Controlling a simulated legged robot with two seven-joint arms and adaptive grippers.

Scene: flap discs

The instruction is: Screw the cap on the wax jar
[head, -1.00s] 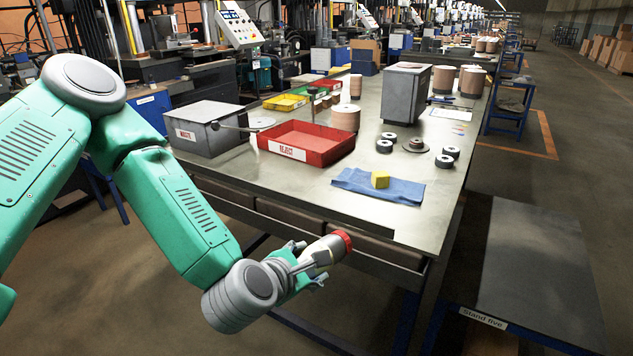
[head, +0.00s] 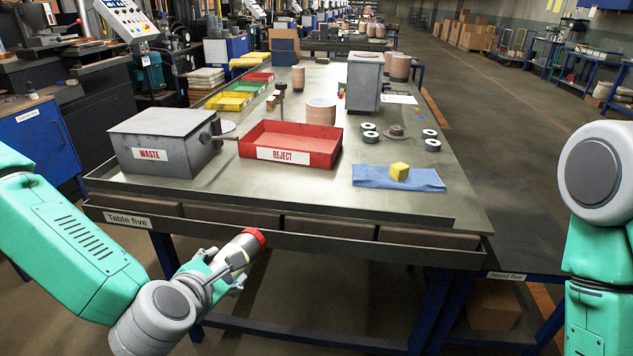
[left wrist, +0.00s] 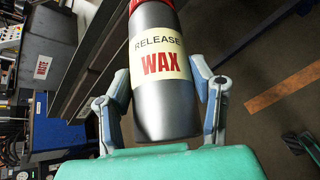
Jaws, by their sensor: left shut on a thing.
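The wax jar (head: 240,250) is a grey cylinder with a cream label. In the left wrist view the jar (left wrist: 163,108) reads "RELEASE WAX". A red cap (head: 255,236) sits on its far end. The cap also shows at the top edge of the left wrist view (left wrist: 150,4), partly cut off. I cannot tell how tight it is. My left gripper (head: 224,268) is shut on the jar's body, one finger on each side, and holds it tilted in front of the table's front edge. My right arm shows at the right, but its gripper is out of view.
Table five (head: 300,205) holds a grey waste box (head: 165,160), a red reject tray (head: 290,160) and a blue cloth (head: 370,178) with a yellow block (head: 399,171). The table's front middle is clear. Stand five (head: 520,262) is at right.

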